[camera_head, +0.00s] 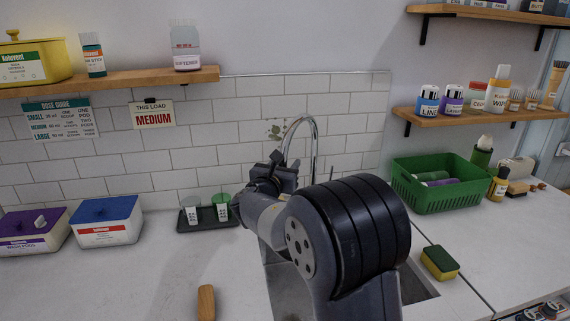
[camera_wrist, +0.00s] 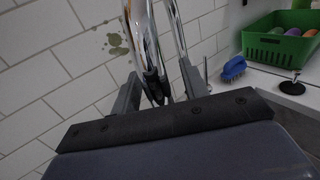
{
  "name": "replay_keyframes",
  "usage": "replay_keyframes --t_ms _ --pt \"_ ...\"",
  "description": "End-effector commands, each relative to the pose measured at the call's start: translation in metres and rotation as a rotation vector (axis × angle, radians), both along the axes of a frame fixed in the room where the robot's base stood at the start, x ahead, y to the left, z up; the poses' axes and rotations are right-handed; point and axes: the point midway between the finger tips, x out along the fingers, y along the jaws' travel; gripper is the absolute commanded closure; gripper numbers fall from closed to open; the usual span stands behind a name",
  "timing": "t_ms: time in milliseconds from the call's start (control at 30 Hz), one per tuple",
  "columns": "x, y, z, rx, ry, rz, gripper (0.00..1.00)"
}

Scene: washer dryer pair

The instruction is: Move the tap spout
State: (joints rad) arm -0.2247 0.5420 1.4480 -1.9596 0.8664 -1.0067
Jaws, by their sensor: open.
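The chrome tap spout (camera_head: 316,140) rises in a tall arc behind the sink, in front of the tiled wall. My arm hides its lower part in the head view. My gripper (camera_head: 281,166) is at the spout's left side, pointing toward the wall. In the wrist view, the spout (camera_wrist: 142,38) comes down between the two open fingers of my gripper (camera_wrist: 158,88). I cannot tell whether either finger touches it. A thin upright metal part (camera_wrist: 206,70) stands to the right of the fingers.
The sink (camera_head: 415,285) is mostly behind my arm. A black tray (camera_head: 190,222) with small cups is left of my gripper. A green basket (camera_head: 440,196) and a sponge (camera_head: 439,262) lie to the right. The front left counter is mostly clear, with a wooden-handled item (camera_head: 206,302).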

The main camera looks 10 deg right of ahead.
Motion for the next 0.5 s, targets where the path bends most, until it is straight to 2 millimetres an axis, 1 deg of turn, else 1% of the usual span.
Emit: replay_keyframes --t_ms 200,500 --pt "0.0001 -0.0001 -0.0002 0.0 0.0 0.0 0.59" --pt "-0.0002 0.0001 -0.0002 0.0 0.0 0.0 0.83"
